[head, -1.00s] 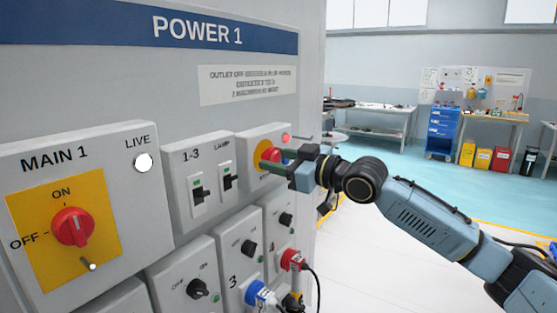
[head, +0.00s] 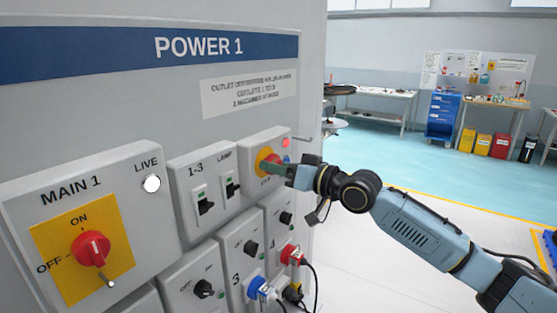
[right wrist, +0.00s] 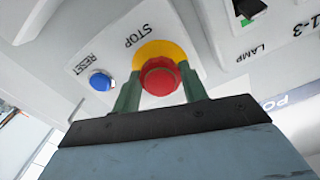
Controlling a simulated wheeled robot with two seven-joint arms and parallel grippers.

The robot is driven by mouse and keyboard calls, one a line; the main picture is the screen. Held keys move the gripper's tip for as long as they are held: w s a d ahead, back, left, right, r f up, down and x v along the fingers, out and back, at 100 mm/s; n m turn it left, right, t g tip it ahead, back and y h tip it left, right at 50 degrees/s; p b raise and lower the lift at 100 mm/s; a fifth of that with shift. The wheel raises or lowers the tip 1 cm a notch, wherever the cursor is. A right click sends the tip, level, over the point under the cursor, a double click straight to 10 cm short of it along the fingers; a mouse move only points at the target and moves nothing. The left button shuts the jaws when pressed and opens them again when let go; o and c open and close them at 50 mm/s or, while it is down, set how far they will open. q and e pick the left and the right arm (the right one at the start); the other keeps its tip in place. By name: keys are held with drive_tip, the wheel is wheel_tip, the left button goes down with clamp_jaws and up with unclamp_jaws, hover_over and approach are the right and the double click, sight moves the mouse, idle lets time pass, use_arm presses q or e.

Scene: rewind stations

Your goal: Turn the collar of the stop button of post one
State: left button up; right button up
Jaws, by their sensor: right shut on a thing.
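The stop button has a red round head (right wrist: 160,78) on a yellow disc (right wrist: 158,50), under the word STOP in the right wrist view. In the head view its yellow disc (head: 262,157) shows at the upper right of the panel, partly hidden by my gripper. My right gripper (head: 272,167) reaches it from the right. In the right wrist view its two green fingers (right wrist: 160,84) stand on either side of the red head, shut on it. The collar is not clear apart from the head. My left gripper is out of view.
A blue RESET button (right wrist: 100,81) sits close beside the stop button. The Main 1 red switch (head: 91,248), toggles (head: 205,205) and a red plug (head: 292,256) with a cable are on the same panel. Open floor lies to the right.

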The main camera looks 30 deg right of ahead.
drive_tip(key=shift+m, duration=0.3)
drive_tip(key=o, duration=1)
drive_tip(key=b+v, duration=0.3)
drive_tip(key=v, duration=1)
drive_tip(key=shift+s+b, duration=0.2)
drive_tip(key=shift+b, duration=0.2)
drive_tip(key=shift+d, duration=0.1)
